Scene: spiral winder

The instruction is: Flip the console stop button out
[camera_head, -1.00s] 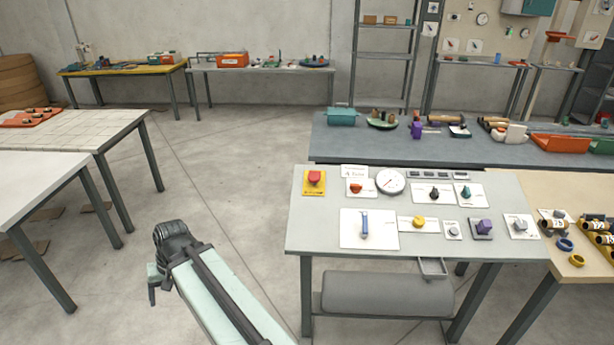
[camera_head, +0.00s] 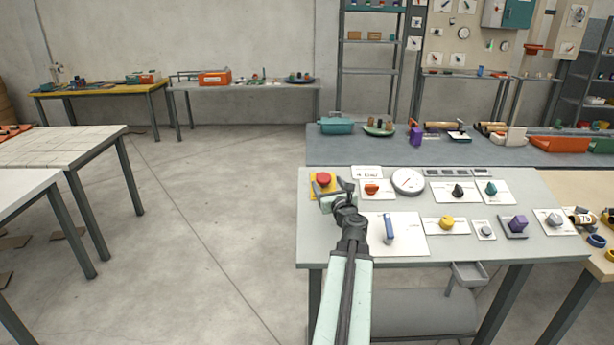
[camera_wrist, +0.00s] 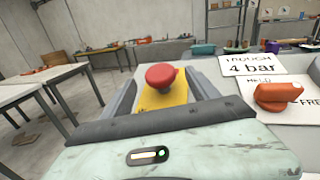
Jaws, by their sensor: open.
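The console stop button is a red mushroom button (camera_head: 324,178) on a yellow plate (camera_head: 315,190) at the console's far left corner. In the wrist view the red button (camera_wrist: 161,76) stands over its yellow plate (camera_wrist: 152,99), between my two open fingers. My gripper (camera_head: 337,193) is open, close in front of the button and partly covering its plate. The gripper also shows in the wrist view (camera_wrist: 163,88). I cannot tell whether either finger touches the button.
An orange-red knob (camera_wrist: 278,97) on a white plate sits just right of the gripper. A round gauge (camera_head: 408,181), a blue lever (camera_head: 389,229) and several other knobs fill the grey console top (camera_head: 312,243). The floor left of the console is clear.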

